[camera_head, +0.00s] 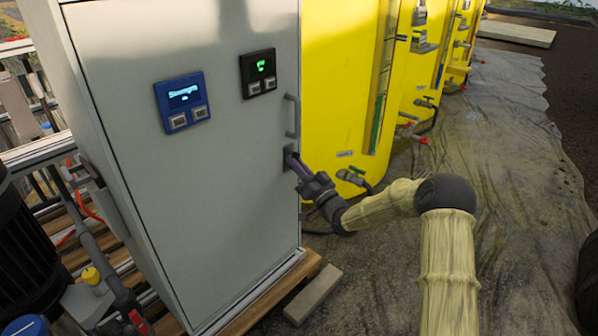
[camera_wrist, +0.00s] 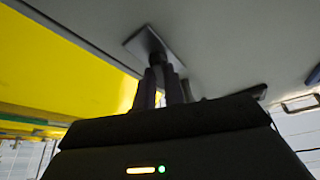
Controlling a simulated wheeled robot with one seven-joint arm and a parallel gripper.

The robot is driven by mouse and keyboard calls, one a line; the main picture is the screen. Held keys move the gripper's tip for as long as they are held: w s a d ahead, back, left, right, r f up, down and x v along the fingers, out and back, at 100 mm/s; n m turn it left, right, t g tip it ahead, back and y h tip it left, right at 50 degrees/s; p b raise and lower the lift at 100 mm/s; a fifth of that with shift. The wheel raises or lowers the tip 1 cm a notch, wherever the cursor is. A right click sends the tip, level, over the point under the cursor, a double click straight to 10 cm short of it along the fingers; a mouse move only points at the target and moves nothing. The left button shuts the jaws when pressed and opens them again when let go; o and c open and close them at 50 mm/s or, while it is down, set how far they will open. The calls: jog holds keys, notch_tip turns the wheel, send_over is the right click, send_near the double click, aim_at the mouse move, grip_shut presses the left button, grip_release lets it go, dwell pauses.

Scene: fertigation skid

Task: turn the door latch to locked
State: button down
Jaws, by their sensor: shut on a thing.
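The door latch (camera_head: 287,157) is a small dark plate with a knob near the right edge of the grey cabinet door (camera_head: 225,190), below the bar handle. In the wrist view the latch plate (camera_wrist: 147,42) shows as a grey square with a dark stem. My gripper (camera_head: 295,163) reaches it from the right, and its fingers (camera_wrist: 166,82) are shut on the latch. The fingers hide most of the latch knob, so its turn angle cannot be told. The door looks closed.
A grey bar handle (camera_head: 293,116) stands out just above the latch. A blue display panel (camera_head: 182,103) and a black one (camera_head: 258,73) are on the door. Yellow tanks (camera_head: 335,75) with valves stand close on the right. A grey block (camera_head: 313,293) lies on the floor.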

jog(key=n+g+y, duration=0.1)
jog(key=n, duration=0.1)
jog(key=n+y+b, duration=0.1)
jog(key=n, duration=0.1)
jog(key=n+g, duration=0.1)
jog(key=n, duration=0.2)
jog(key=shift+w+d+f+g+y, duration=0.1)
jog(key=shift+w+f+g+y, duration=0.05)
jog(key=shift+g+y, duration=0.2)
jog(key=shift+n, duration=0.3)
jog(key=c, duration=1.5)
grip_release()
jog(key=shift+d, duration=0.1)
jog(key=p+v, duration=0.5)
jog(key=v, duration=1.2)
jog(key=shift+f+p, duration=0.25)
jog(key=shift+p, duration=0.1)
